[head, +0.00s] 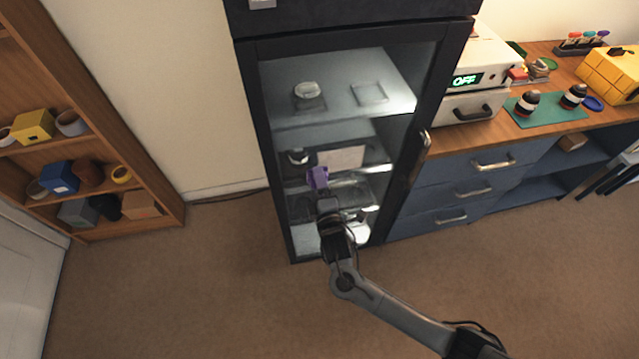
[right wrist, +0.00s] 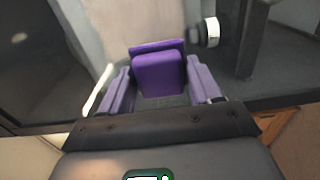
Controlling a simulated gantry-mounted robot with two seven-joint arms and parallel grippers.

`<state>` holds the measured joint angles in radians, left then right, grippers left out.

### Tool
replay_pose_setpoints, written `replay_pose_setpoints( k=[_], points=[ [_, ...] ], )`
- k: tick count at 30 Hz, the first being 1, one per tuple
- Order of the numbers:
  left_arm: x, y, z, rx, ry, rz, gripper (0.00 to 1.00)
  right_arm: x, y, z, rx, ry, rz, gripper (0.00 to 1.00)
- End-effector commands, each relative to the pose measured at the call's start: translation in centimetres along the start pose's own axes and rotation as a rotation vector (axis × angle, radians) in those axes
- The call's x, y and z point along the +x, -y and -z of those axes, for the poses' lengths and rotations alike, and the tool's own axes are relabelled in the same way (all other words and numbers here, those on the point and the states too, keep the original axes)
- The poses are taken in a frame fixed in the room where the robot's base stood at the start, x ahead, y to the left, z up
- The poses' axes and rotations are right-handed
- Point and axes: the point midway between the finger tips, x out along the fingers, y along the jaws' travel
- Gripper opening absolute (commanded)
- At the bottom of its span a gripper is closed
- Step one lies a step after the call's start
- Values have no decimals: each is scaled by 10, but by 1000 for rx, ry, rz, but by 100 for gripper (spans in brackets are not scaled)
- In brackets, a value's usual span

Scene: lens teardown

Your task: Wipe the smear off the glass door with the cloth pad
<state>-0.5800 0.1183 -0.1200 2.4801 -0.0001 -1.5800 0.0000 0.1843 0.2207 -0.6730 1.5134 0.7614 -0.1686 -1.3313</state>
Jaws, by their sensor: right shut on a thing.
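The glass door (head: 345,133) of the tall dark cabinet is closed, with lit shelves showing through it. My right gripper (head: 317,178) is in front of the lower half of the pane. In the right wrist view it is shut on a purple cloth pad (right wrist: 159,74), which sits between its two lavender fingers and faces the glass. I cannot tell whether the pad touches the glass. I cannot make out the smear for sure among the reflections and the things behind the pane. My left gripper is not in view.
The door handle (head: 421,150) is on the right side of the door frame. A blue drawer unit (head: 455,185) with a wooden top stands to the right. A wooden shelf (head: 150,180) with several small items stands at the left. The carpet (head: 215,270) in front is clear.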

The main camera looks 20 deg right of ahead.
Motion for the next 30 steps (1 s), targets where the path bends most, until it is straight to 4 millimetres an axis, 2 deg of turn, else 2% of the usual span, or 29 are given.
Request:
replay_pose_setpoints(
  k=[30],
  points=[
    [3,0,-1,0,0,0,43,14,0,0,1,1,-1,38]
  ],
)
